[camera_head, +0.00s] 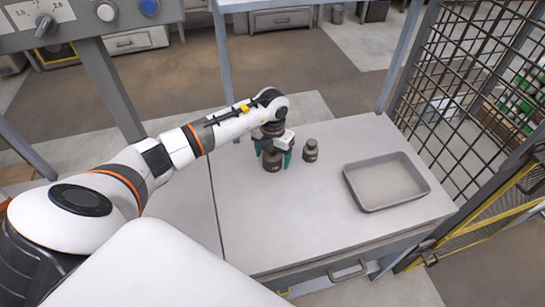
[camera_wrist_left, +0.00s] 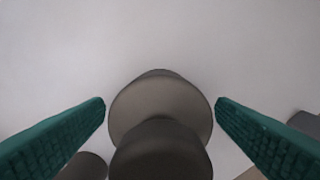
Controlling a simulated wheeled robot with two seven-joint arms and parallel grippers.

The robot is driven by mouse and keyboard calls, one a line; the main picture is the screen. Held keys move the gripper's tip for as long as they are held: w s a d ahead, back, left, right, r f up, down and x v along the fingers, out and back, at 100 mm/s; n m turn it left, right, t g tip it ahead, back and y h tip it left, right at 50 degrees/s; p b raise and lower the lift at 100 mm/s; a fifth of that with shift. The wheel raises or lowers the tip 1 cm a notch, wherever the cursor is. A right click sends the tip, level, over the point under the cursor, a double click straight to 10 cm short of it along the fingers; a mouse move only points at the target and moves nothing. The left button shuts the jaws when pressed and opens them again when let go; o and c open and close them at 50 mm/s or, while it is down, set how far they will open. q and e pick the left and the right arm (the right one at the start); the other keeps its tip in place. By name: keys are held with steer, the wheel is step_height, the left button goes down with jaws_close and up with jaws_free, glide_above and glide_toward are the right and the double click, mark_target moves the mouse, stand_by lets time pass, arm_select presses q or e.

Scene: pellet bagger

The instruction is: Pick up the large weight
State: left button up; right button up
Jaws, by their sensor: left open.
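The large weight (camera_head: 272,164) is a dark brown-grey cylinder standing on the grey table, directly below my left gripper (camera_head: 272,151). In the left wrist view, the large weight (camera_wrist_left: 158,103) shows its broad shoulder and darker round knob between the two teal fingers of my left gripper (camera_wrist_left: 160,102). The fingers are spread, with a visible gap on each side of the weight near the tips. The gripper hides the weight's top in the head view. My right gripper is not in view.
A smaller weight (camera_head: 310,151) stands just right of the large one. A shallow grey tray (camera_head: 408,196) lies farther right on the table (camera_head: 300,225). A black mesh fence (camera_head: 455,80) rises beyond the right edge. Free tabletop lies in front of the weights.

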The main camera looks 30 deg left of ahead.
arm_select(q)
steer(key=shift+f, duration=0.6)
jaws_close()
steer(key=shift+w+r, duration=0.15)
